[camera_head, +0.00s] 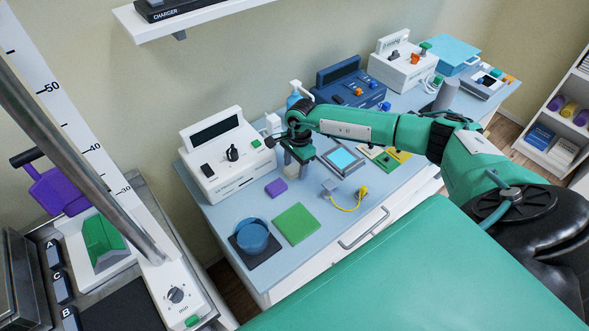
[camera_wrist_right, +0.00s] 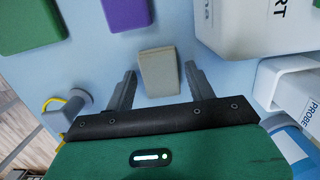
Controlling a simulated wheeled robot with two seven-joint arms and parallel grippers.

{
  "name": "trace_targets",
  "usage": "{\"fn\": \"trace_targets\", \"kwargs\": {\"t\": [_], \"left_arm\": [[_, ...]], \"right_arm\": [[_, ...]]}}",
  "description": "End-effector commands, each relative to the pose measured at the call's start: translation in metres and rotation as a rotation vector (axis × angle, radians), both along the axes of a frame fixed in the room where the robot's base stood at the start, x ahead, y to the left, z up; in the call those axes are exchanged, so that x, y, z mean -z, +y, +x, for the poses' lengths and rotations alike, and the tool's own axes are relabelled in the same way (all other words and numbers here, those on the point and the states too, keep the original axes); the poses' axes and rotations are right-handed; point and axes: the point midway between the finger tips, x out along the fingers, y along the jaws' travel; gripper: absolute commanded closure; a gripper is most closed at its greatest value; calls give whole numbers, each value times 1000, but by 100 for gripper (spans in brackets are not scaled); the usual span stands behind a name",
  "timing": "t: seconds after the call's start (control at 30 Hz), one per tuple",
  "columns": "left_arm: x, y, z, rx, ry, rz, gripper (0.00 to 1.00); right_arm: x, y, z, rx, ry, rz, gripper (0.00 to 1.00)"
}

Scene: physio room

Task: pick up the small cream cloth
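The small cream cloth (camera_wrist_right: 158,73) lies folded on the light blue counter, seen in the right wrist view. My right gripper (camera_wrist_right: 160,84) is open, with one finger on either side of the cloth's near end and a gap to each side. My left gripper is in neither view.
A purple block (camera_head: 276,187), a green pad (camera_head: 296,224) and a blue bowl (camera_head: 252,236) are nearby on the counter (camera_head: 215,215). The white machine (camera_head: 226,155) stands close left.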

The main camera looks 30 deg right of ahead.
Motion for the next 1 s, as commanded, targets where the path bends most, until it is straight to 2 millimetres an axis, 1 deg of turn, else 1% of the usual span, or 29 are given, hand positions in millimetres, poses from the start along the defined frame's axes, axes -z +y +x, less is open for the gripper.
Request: {"fn": "trace_targets", "kwargs": {"t": [0.03,0.17,0.47,0.57,0.67,0.77,0.87,1.0], "left_arm": [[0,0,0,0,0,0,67],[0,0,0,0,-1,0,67],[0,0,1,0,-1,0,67],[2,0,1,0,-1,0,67],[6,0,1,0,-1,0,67],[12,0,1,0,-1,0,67],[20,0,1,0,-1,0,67],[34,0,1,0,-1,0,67]], "right_arm": [[0,0,0,0,0,0,55],[0,0,0,0,0,0,81],[-2,0,0,0,-1,0,82],[-6,0,1,0,-3,0,82],[-15,-1,1,0,-3,0,82],[-30,-1,1,-1,-4,0,82],[-53,-1,2,0,-7,0,82],[-93,-1,1,0,-7,0,82]]}}
